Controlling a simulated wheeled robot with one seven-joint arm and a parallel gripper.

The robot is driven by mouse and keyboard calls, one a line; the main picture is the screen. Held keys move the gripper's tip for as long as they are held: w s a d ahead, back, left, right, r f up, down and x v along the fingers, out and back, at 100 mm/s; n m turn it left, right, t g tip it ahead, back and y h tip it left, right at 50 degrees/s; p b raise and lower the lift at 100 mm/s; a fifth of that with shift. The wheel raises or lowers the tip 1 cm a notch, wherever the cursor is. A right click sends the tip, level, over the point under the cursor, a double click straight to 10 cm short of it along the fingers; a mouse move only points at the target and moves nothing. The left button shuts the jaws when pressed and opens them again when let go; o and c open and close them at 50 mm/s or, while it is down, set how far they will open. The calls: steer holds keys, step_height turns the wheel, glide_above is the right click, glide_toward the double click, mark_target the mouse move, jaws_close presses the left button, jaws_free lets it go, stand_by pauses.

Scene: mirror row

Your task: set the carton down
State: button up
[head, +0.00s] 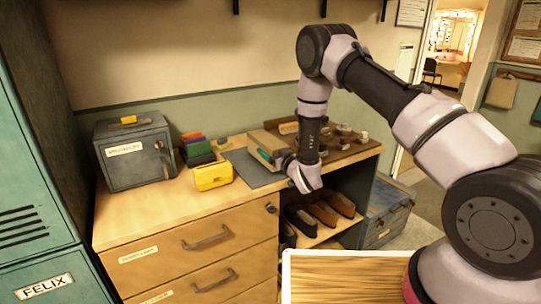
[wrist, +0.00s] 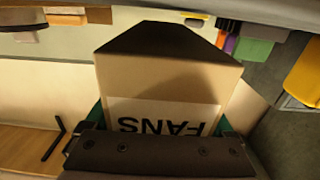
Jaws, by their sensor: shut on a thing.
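The carton (head: 266,141) is a tan cardboard box, held over the back part of the wooden counter (head: 140,215), beside a flat grey mat (head: 247,172).
A yellow case (head: 213,175), several coloured blocks (head: 196,148) and a grey safe (head: 133,152) stand to the left. A brown board (head: 350,148) with small items lies to the right. Shoes (head: 322,213) sit on the shelf below.

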steer(key=shift+f, duration=0.8)
steer(key=o, duration=1.4)
steer(key=shift+f, duration=0.15)
